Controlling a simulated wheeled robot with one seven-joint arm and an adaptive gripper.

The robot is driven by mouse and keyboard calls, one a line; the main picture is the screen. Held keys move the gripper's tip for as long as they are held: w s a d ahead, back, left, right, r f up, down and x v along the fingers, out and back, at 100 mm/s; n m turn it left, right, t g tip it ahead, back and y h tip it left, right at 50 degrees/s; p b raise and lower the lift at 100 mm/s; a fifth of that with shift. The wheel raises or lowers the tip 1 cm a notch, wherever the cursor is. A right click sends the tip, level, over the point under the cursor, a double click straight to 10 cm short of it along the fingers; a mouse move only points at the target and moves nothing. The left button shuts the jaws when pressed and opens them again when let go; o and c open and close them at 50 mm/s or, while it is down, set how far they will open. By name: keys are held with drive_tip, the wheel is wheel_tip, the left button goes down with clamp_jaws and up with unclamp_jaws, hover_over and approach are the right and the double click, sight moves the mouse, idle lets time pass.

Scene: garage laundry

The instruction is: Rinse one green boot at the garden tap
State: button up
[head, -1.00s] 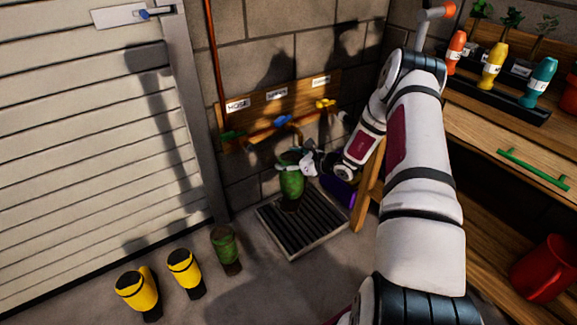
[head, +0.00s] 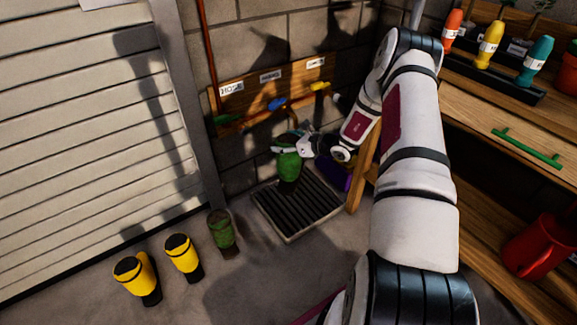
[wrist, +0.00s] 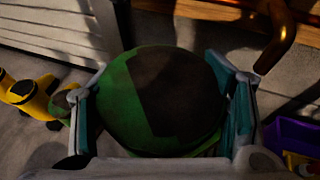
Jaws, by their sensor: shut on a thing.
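My gripper (head: 290,149) is shut on a green boot (head: 289,166), which it holds upright over the drain grate (head: 277,213). In the wrist view the boot (wrist: 125,100) fills the space between the two fingers, with a large dark brown patch on it. Three taps line a wooden board on the wall behind: green (head: 228,119), blue (head: 277,104) and yellow (head: 320,86). One label reads HOSE; I cannot read the others surely. A copper spout (wrist: 283,38) shows past the boot in the wrist view. The other green boot (head: 221,229), with brown on it, stands on the floor.
Two yellow boots (head: 181,254) stand left of the floor's green boot. A purple container (head: 334,176) sits right of the grate, beside a wooden bench (head: 470,105) with bottles (head: 490,45) and a red can (head: 533,247). The floor in front of the grate is clear.

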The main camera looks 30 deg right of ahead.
drive_tip(key=shift+s+d+r, duration=0.1)
drive_tip(key=shift+s+d, duration=0.05)
drive_tip(key=shift+d, duration=0.1)
drive_tip(key=shift+a, duration=0.15)
drive_tip(key=shift+w+a, duration=0.35)
drive_tip(key=shift+s+d, duration=0.15)
drive_tip(key=shift+d, duration=0.1)
idle(0.3)
drive_tip(key=shift+s+d, duration=0.2)
drive_tip(key=shift+d, duration=0.05)
drive_tip(key=shift+s, duration=0.1)
drive_tip(key=s+a+p, duration=0.1)
drive_tip(key=s+a, duration=0.3)
drive_tip(key=s, duration=0.2)
drive_tip(key=shift+s+a, duration=0.2)
drive_tip(key=shift+a, duration=0.05)
idle(0.7)
idle(0.6)
